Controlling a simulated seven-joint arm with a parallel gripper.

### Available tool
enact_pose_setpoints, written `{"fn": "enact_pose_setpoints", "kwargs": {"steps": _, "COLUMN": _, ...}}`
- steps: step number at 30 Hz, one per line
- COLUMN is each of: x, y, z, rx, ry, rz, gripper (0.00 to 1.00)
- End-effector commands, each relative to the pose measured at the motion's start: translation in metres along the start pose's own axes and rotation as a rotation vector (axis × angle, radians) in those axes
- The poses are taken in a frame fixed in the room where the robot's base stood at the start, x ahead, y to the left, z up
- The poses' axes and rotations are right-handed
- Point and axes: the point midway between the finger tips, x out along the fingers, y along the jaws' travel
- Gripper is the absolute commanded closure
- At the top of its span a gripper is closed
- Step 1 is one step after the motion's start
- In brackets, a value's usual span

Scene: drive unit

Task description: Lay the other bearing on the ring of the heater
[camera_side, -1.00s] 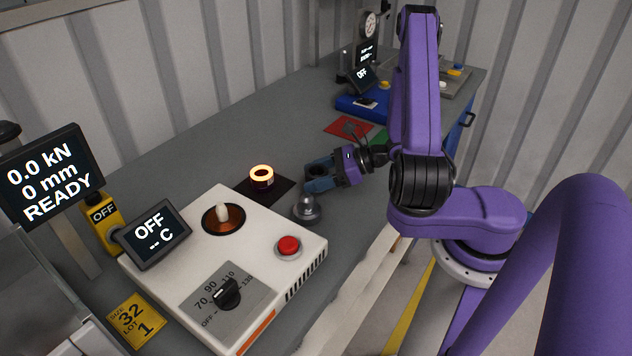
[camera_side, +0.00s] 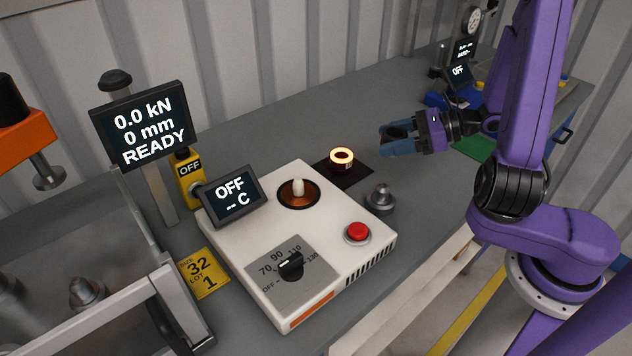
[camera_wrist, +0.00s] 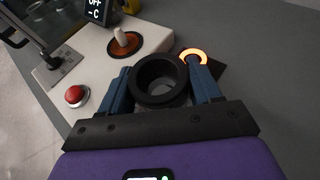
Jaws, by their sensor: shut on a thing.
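My gripper (camera_side: 392,142) is shut on a dark ring-shaped bearing (camera_wrist: 158,101), held between its blue fingers above the bench in the wrist view. In the side view the bearing is largely hidden by the fingers. The heater (camera_side: 330,218) is a white box with a copper-brown ring (camera_side: 285,201) around a pale rounded post (camera_side: 298,187). No bearing lies on that ring. The heater's ring also shows in the wrist view (camera_wrist: 118,48), up and left of the held bearing. The heater's screen (camera_side: 233,196) reads OFF.
A glowing orange ring (camera_side: 342,155) sits on a dark mat (camera_side: 355,176) behind the heater, near my gripper. A grey metal knob-like part (camera_side: 380,199) stands right of the heater. A red button (camera_side: 358,231) and dial (camera_side: 291,263) are on the heater's top. A READY screen (camera_side: 140,124) stands at left.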

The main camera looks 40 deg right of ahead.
Motion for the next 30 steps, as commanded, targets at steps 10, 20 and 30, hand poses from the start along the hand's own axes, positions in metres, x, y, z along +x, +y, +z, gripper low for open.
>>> {"fn": "enact_pose_setpoints", "kwargs": {"steps": 10, "x": 0.028, "y": 0.099, "z": 0.071, "rx": -0.167, "ry": -0.008, "rz": 0.395, "gripper": 0.77}}
{"fn": "enact_pose_setpoints", "kwargs": {"steps": 20, "x": 0.030, "y": 0.140, "z": 0.087, "rx": -0.217, "ry": 0.009, "rz": 0.548, "gripper": 0.77}}
{"fn": "enact_pose_setpoints", "kwargs": {"steps": 30, "x": 0.056, "y": 0.131, "z": 0.085, "rx": -0.217, "ry": 0.009, "rz": 0.548, "gripper": 0.77}}
